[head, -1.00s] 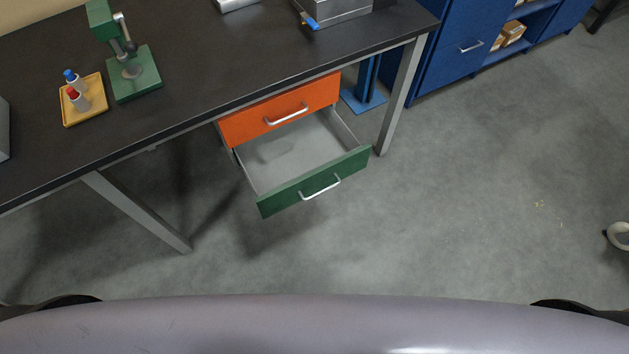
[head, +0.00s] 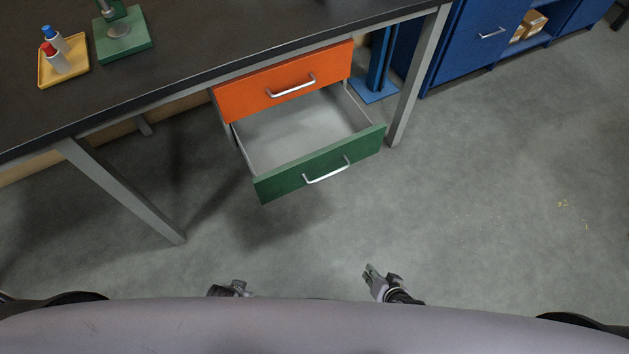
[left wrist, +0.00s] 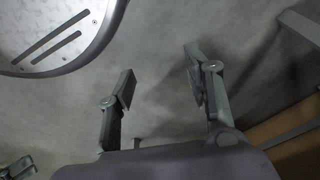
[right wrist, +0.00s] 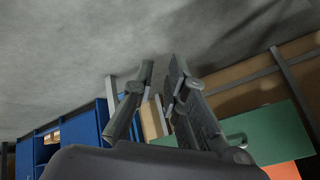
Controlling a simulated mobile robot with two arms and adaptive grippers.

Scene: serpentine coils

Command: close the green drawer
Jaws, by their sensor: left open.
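The green drawer (head: 283,182) is pulled out below the orange drawer (head: 240,105) under the dark workbench. Its grey interior shows empty, and its front has a silver bar handle (head: 327,172). My right gripper (head: 369,270) is apart from the drawer, in front of it and low in the head view. Its fingers have a narrow gap with nothing between them in the right wrist view (right wrist: 160,70), where the green front (right wrist: 270,133) is behind them. My left gripper (head: 220,290) is at the bottom edge, mostly hidden; its fingers stand wide and empty in the left wrist view (left wrist: 160,80).
The workbench (head: 190,60) carries a yellow tray (head: 75,70) with two bottles and a green press (head: 122,35). A metal table leg (head: 415,85) stands right of the drawers. Blue cabinets (head: 475,50) are at the back right. The floor before the drawer is clear.

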